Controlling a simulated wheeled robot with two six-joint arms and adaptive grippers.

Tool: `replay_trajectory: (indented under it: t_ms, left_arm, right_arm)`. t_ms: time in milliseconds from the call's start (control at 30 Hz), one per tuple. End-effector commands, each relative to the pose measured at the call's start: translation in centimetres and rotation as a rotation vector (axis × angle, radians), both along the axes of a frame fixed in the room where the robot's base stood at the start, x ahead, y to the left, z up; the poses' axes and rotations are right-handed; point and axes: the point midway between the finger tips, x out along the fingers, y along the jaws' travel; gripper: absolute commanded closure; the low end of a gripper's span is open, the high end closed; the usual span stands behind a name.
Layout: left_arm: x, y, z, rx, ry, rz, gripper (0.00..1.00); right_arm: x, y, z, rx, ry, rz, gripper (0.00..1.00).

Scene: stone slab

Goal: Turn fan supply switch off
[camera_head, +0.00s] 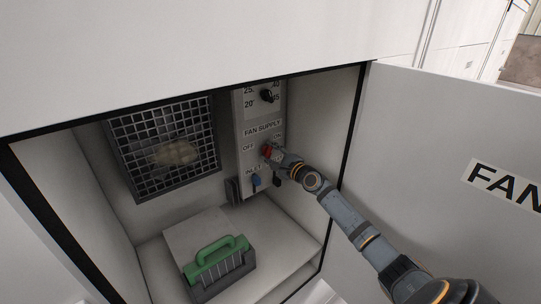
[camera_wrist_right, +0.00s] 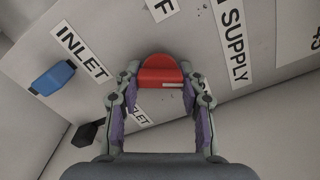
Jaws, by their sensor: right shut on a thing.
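The red fan supply switch (camera_head: 267,150) is on the grey control panel (camera_head: 246,112) inside the open cabinet, below the "FAN SUPPLY" label (camera_head: 262,129), with "OFF" to its left and another label, partly hidden, to its right. My right gripper (camera_head: 272,153) reaches in from the lower right and is at the switch. In the right wrist view, the red switch (camera_wrist_right: 160,72) sits between the two fingertips of my right gripper (camera_wrist_right: 160,84), which is shut on it. A white mark shows on its front edge. My left gripper is not in view.
A blue inlet handle (camera_head: 255,181) and a dark one sit just below the switch. A black dial (camera_head: 267,95) is above. A mesh grille (camera_head: 165,147) is left; the open door (camera_head: 440,170) is right of my arm.

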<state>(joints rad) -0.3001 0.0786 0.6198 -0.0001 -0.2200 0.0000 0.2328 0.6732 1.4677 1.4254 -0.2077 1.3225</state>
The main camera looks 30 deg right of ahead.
Motion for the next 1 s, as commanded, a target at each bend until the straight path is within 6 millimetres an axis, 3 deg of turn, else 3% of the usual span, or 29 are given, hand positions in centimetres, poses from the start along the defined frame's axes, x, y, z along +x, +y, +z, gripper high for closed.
replay_trajectory:
  t_ms: [1000]
  left_arm:
    - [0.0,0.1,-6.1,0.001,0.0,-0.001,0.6]
  right_arm:
    - [0.0,-0.1,0.0,-0.939,-0.071,0.001,0.91]
